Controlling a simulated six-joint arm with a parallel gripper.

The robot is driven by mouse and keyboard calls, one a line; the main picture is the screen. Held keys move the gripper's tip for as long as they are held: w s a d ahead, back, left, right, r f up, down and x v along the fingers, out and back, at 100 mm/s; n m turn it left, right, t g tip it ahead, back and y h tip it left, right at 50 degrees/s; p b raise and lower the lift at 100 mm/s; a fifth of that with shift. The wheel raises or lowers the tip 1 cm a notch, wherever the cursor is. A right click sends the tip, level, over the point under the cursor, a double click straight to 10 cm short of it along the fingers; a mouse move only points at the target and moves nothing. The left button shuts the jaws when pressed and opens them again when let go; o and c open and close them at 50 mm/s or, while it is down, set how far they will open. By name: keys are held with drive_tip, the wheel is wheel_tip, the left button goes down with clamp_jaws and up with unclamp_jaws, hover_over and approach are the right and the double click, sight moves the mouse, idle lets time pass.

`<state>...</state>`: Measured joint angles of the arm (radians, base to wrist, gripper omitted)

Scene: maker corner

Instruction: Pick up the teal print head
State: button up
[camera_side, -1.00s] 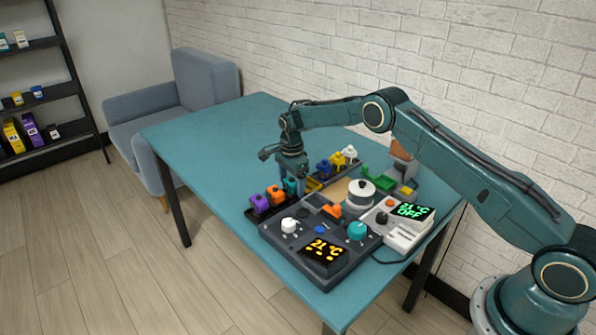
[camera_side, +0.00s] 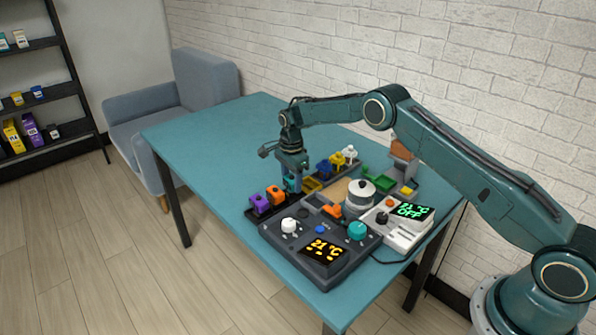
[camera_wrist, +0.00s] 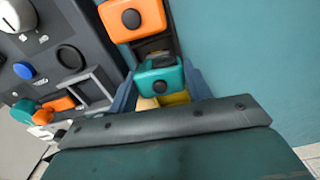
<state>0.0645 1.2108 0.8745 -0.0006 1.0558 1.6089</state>
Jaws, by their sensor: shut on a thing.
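The teal print head (camera_wrist: 160,78) is a small teal block with a dark round knob on its front. It is between the two blue-grey fingers of my gripper (camera_wrist: 160,90) in the wrist view. In the side view my gripper (camera_side: 290,181) points down at the end of the row of heads, shut on the teal head, which is mostly hidden by the fingers. I cannot tell for sure whether the head is clear of its dark rack (camera_side: 254,216). The orange print head (camera_wrist: 132,18) and the purple print head (camera_side: 259,203) stand beside it in the row.
A dark control panel (camera_side: 281,238) with knobs and a display lies in front of the row. Blue (camera_side: 324,170), yellow (camera_side: 338,159) and white heads stand behind my gripper. A white pot-like part (camera_side: 360,195) is to the right. The table's left side (camera_side: 215,150) is clear.

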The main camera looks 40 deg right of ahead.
sight(292, 177)
wheel_tip(292, 177, up, 19)
idle(0.5)
drive_tip(key=shift+f, duration=0.1)
idle(0.6)
drive_tip(key=s+f, duration=0.9)
drive_tip(key=s, duration=0.1)
drive_tip(key=shift+s+f, duration=0.15)
drive_tip(key=shift+s, duration=0.05)
drive_tip(key=shift+f, duration=0.15)
idle(0.4)
drive_tip(key=shift+f, duration=3.05)
drive_tip(key=shift+f, duration=0.55)
